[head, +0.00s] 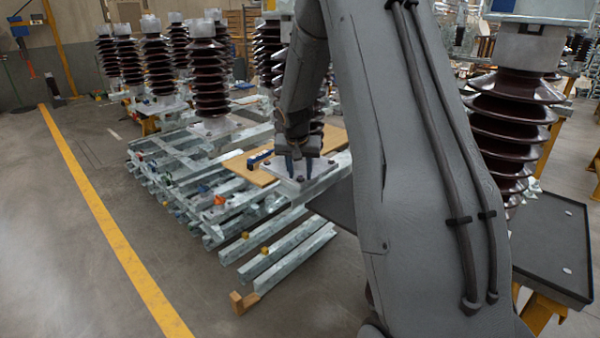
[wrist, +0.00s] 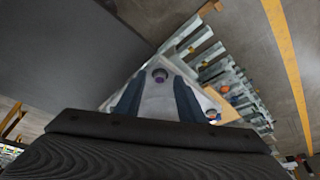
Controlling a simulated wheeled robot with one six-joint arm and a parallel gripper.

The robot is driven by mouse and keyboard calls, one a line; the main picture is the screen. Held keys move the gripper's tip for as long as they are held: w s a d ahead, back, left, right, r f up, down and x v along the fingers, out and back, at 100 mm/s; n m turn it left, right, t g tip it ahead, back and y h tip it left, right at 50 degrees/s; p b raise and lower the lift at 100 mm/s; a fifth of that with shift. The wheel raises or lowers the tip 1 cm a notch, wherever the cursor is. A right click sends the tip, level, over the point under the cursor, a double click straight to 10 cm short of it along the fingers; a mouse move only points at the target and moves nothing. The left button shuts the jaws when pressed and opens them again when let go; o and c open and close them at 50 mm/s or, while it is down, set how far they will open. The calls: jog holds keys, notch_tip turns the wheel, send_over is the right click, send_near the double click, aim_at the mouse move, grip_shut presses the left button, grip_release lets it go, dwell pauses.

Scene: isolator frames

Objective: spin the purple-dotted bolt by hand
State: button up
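The purple-dotted bolt (wrist: 160,75) stands near the corner of a pale flange plate (wrist: 155,104) in the wrist view, its purple mark facing the camera. My gripper (wrist: 156,88) is open, with one dark finger on each side of the line to the bolt. The bolt shows just beyond the fingertips, and I cannot tell the gap in depth. In the head view my gripper (head: 299,174) points down over the flange plate (head: 320,172) at the foot of a brown insulator. Bolt heads there are small and partly hidden by the fingers, and no purple mark can be made out.
Another bolt (wrist: 212,115) stands near the right finger in the wrist view. A wooden board (head: 240,169) with a blue object (head: 260,157) lies left of the plate. Steel beams (head: 290,250) are stacked below. Brown ribbed insulators (head: 208,80) stand behind. A dark tray (head: 552,235) is at right.

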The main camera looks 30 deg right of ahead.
jog(key=b+v, duration=0.1)
jog(key=v, duration=0.6)
jog(key=shift+s+r, duration=0.2)
jog(key=shift+r, duration=0.15)
jog(key=shift+a, duration=0.15)
jog(key=s+a+f+n+g+y, duration=0.1)
jog(key=s+a+f+n, duration=0.1)
jog(key=s+a, duration=0.6)
jog(key=s+a+f+n+g+y, duration=0.1)
jog(key=s+a+f+n, duration=0.25)
jog(key=s, duration=0.85)
jog(key=s+a+f+n+g+y, duration=0.1)
jog(key=s+a+n, duration=0.1)
jog(key=s+a, duration=0.6)
jog(key=w+d+n+t+y+b, duration=0.2)
jog(key=w+d+y+b, duration=0.1)
jog(key=w+d, duration=0.8)
jog(key=w+d+r+n+t+b, duration=0.1)
jog(key=w+d+r+t, duration=0.15)
jog(key=w+d, duration=0.45)
jog(key=w+d+r+n+t, duration=0.2)
jog(key=w+d+t, duration=0.1)
jog(key=w+d, duration=0.4)
jog(key=shift+m, duration=0.25)
jog(key=shift+p+x, duration=0.5)
jog(key=shift+x, duration=3.3)
jog(key=shift+s+d+f, duration=0.15)
